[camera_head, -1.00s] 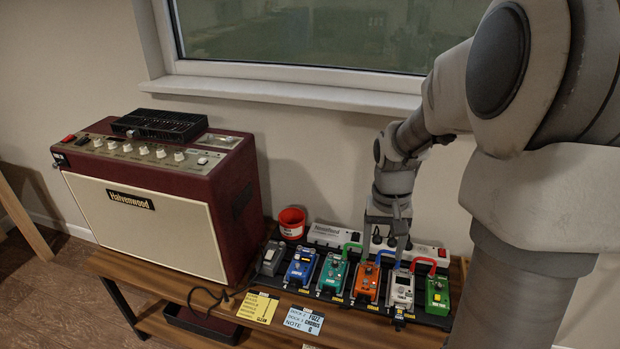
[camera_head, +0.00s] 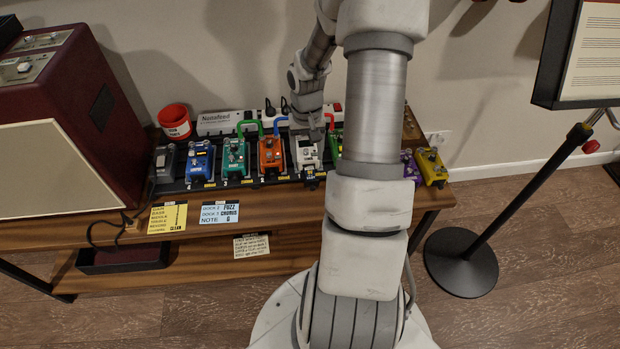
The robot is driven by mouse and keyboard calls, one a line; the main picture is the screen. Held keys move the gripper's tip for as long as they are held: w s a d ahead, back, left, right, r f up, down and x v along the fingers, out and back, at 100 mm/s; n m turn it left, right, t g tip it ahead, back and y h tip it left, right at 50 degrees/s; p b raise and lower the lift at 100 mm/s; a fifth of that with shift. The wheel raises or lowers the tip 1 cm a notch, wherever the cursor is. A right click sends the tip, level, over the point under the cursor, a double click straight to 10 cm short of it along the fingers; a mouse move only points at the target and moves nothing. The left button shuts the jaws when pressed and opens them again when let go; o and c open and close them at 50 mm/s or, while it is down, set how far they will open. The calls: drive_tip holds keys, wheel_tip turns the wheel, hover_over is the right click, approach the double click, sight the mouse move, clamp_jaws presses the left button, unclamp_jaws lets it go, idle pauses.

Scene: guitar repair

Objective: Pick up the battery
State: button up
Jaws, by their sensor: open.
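I cannot make out a battery in the head view; it may be hidden or too small to tell. My gripper (camera_head: 309,133) points down at the back of the pedal row, just above the rear part of the white pedal (camera_head: 307,152). Its jaws are open, but the fingertips are small and partly merge with the pedal and cables. I cannot tell whether they touch anything.
A pedalboard (camera_head: 215,184) holds several coloured pedals; my arm hides some on the right. A red cup (camera_head: 174,121) and a white power strip (camera_head: 222,122) stand behind. An amplifier (camera_head: 60,150) is at left. A black stand (camera_head: 462,262) is at right.

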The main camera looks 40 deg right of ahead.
sight(310, 173)
drive_tip(key=f+b, duration=0.1)
drive_tip(key=f, duration=0.1)
drive_tip(key=f+b, duration=0.1)
drive_tip(key=f, duration=0.1)
drive_tip(key=f+b, duration=0.1)
drive_tip(key=f, duration=0.2)
drive_tip(key=shift+s+d+f, duration=0.1)
drive_tip(key=shift+s+d, duration=0.05)
drive_tip(key=shift+d, duration=0.15)
drive_tip(key=shift+c, duration=0.3)
clamp_jaws()
